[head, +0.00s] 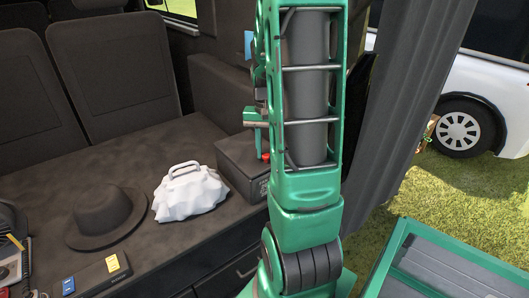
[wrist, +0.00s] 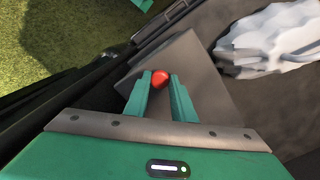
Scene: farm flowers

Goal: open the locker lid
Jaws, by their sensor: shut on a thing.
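The locker (head: 238,165) is a dark grey box on the carpeted deck, partly hidden behind my arm in the head view. Its flat top (wrist: 195,75) shows in the wrist view and looks closed. A red knob (wrist: 160,77) sits between the tips of my gripper (wrist: 161,82), near the locker's edge. The knob also shows as a small red spot in the head view (head: 265,157). The green fingers are shut on the knob.
A white crumpled bag (head: 190,192) with a grey handle lies left of the locker. A dark hat (head: 105,217) and a small case with yellow and blue pieces (head: 95,274) lie farther left. Grass and a white vehicle (head: 480,95) are at the right.

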